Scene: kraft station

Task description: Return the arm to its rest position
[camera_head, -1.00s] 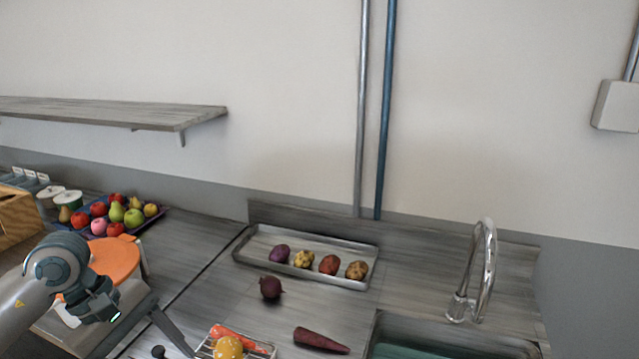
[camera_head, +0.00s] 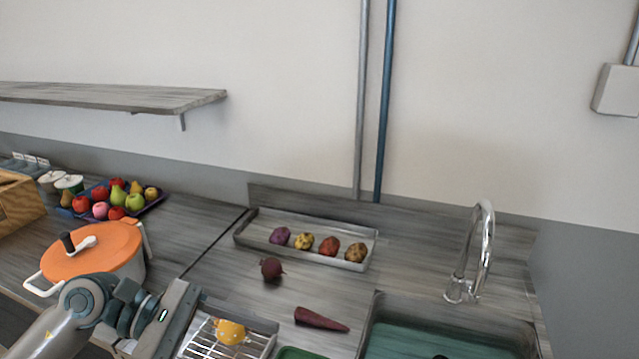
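My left arm comes in from the lower left, and its gripper (camera_head: 186,318) is beside the wire rack tray (camera_head: 262,338), at the rack's left side. The fingers are hard to make out, so I cannot tell if they are open or hold anything. A yellow-orange item with pale spots (camera_head: 230,332) lies in the rack, right of the gripper. An orange pot (camera_head: 105,255) with a lid stands behind the arm, partly covered by it. My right gripper is not in view.
A metal tray (camera_head: 250,245) with several potatoes stands at the back. A beet (camera_head: 271,268) and a dark red carrot (camera_head: 320,319) lie on the counter. A sink (camera_head: 440,335) with a tall faucet (camera_head: 484,250) is at right. A fruit tray (camera_head: 152,206) is at back left.

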